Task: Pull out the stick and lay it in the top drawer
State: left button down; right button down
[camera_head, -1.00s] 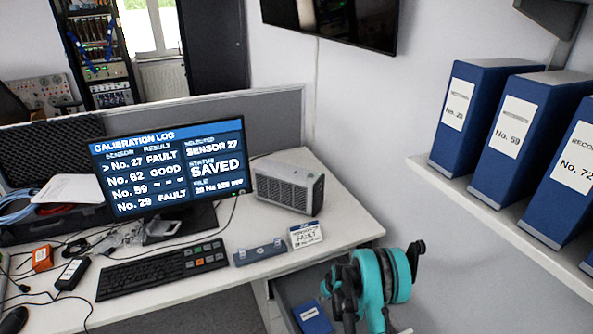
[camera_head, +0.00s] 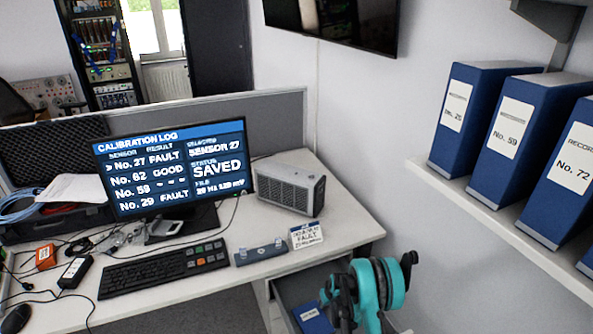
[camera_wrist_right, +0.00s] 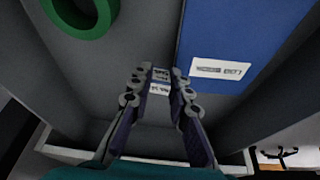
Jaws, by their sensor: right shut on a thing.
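My right gripper (camera_wrist_right: 160,85) is shut on the stick (camera_wrist_right: 160,77), a small dark piece with pale labels between the fingertips in the right wrist view. The gripper points into the open top drawer (camera_wrist_right: 112,68), over its grey floor. I cannot tell whether the stick touches that floor. In the head view, my teal right wrist (camera_head: 378,286) is over the open drawer (camera_head: 286,287), and the fingertips and stick cannot be made out. My left gripper is not in view.
In the drawer, a blue folder (camera_wrist_right: 240,30) lies beside the gripper and a green ring (camera_wrist_right: 82,28) lies at left. The desk holds a monitor (camera_head: 172,165), keyboard (camera_head: 160,266), grey box (camera_head: 290,188) and a blue-grey device (camera_head: 260,252). A binder shelf (camera_head: 500,224) is at right.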

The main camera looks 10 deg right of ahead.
jog(key=shift+f, duration=0.25)
jog(key=c, duration=1.3)
grip_release()
jog(key=shift+c, duration=0.2)
jog(key=shift+r, duration=0.1)
jog(key=shift+p+v, duration=0.95)
jog(key=shift+v, duration=1.45)
